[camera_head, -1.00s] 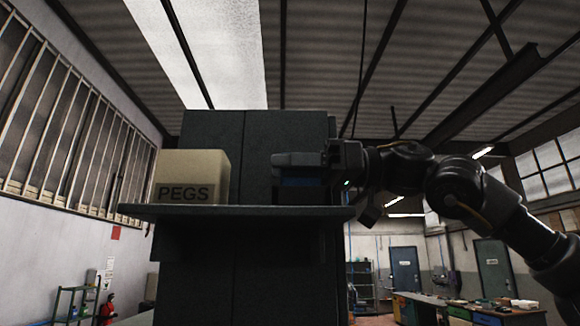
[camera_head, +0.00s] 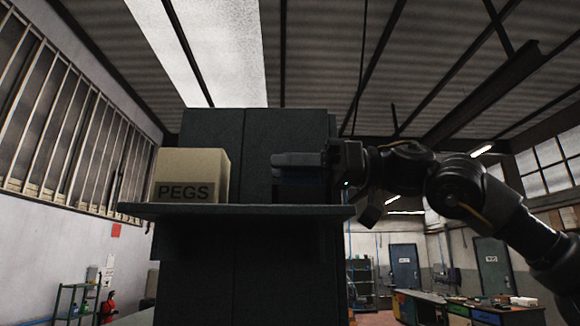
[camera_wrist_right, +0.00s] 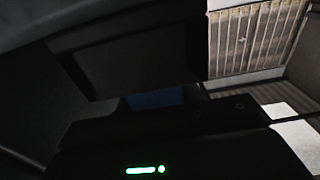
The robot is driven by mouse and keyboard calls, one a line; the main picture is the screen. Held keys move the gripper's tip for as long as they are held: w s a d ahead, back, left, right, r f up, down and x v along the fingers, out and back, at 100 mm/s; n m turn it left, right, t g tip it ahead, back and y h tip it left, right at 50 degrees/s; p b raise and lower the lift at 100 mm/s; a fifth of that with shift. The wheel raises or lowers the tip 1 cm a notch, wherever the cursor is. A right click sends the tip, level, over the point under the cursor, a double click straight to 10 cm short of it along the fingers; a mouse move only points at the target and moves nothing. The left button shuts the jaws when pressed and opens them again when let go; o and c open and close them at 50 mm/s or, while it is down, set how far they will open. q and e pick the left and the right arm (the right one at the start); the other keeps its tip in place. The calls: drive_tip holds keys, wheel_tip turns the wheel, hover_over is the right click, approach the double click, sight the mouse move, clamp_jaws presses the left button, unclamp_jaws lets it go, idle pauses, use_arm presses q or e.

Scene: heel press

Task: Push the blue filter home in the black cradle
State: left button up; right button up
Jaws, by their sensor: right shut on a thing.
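The blue filter (camera_head: 300,174) shows as a dark blue strip on the right part of the shelf, just under my right gripper's fingers. The black cradle (camera_head: 305,195) is below it on the shelf and is hard to tell from the dark background. My right gripper (camera_head: 298,159) reaches in from the right, its fingers level and shut on the blue filter at its top. In the right wrist view the filter is a small blue patch (camera_wrist_right: 155,98) between dark shapes. How deep the filter sits in the cradle is too dark to tell. My left gripper is not in view.
A tan box marked PEGS (camera_head: 192,176) stands on the left part of the dark shelf (camera_head: 235,211). A dark panel (camera_head: 213,130) rises behind. There is a gap between the box and the gripper's fingertips. Workbenches and doors are far off at right.

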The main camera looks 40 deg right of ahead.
drive_tip(key=shift+f, duration=0.4)
idle(0.5)
drive_tip(key=o, duration=1.1)
drive_tip(key=shift+c, duration=0.2)
drive_tip(key=b+v, duration=0.3)
drive_tip(key=v, duration=0.7)
drive_tip(key=shift+s+d+b, duration=0.25)
drive_tip(key=shift+d+b, duration=0.05)
drive_tip(key=shift+b, duration=0.1)
